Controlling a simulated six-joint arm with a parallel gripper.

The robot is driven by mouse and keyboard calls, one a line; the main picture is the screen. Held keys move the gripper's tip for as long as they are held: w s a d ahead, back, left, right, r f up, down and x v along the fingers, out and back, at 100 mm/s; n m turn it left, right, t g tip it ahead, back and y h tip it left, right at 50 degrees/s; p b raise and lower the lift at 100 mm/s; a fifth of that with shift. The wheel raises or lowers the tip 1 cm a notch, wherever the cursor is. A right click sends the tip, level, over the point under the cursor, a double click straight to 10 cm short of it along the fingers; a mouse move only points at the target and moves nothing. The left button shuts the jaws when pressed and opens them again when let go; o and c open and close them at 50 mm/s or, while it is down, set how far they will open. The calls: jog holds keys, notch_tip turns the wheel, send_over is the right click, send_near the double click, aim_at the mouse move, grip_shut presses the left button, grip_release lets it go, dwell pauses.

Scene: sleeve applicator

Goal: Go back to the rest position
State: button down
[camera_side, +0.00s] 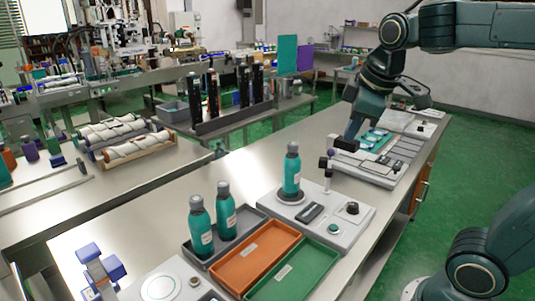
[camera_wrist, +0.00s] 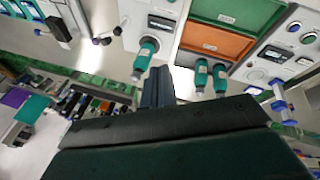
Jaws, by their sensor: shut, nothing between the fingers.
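My gripper (camera_side: 352,134) is shut and empty. In the side view it points down above the far part of the long steel table, apart from the bottles. In the wrist view its closed fingers (camera_wrist: 158,82) show at the centre. One teal bottle (camera_side: 291,172) stands upright on the round pad of the grey applicator station (camera_side: 338,232); it also shows in the wrist view (camera_wrist: 146,52). Two more teal bottles (camera_side: 201,228) (camera_side: 226,212) stand in the grey tray (camera_side: 255,217).
An orange tray (camera_side: 245,262) and a green tray (camera_side: 300,278) lie empty beside the grey tray. A grey panel with keys (camera_side: 385,160) lies near my gripper. A small post with a dark knob (camera_side: 328,172) stands behind the station. The table (camera_side: 150,232) has bare room at left.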

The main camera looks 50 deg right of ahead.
jog(key=s+a+f+m+y, duration=0.1)
jog(key=s+a+f+m, duration=0.1)
jog(key=s+a, duration=0.1)
jog(key=s+a+f+m+t+y, duration=0.1)
jog(key=s+a+f+m, duration=0.1)
jog(key=s, duration=0.4)
jog(key=shift+s+a+f+m, duration=0.3)
jog(key=shift+a+f, duration=0.15)
jog(key=shift+f, duration=0.3)
jog(key=shift+w, duration=0.1)
jog(key=w+d+r+m+g+h, duration=0.1)
jog(key=w+d+r+m+h, duration=0.15)
jog(key=w+d, duration=0.5)
jog(key=w+d+r+m+g+h, duration=0.1)
jog(key=w+d+r+m+h, duration=0.3)
jog(key=w, duration=0.6)
jog(key=w+d+f+m+g, duration=0.4)
jog(key=w+d+f+m, duration=0.1)
jog(key=w+d+f, duration=0.5)
jog(key=shift+w+d+f+g, duration=0.15)
jog(key=shift+w+d+g, duration=0.2)
jog(key=shift+w, duration=0.45)
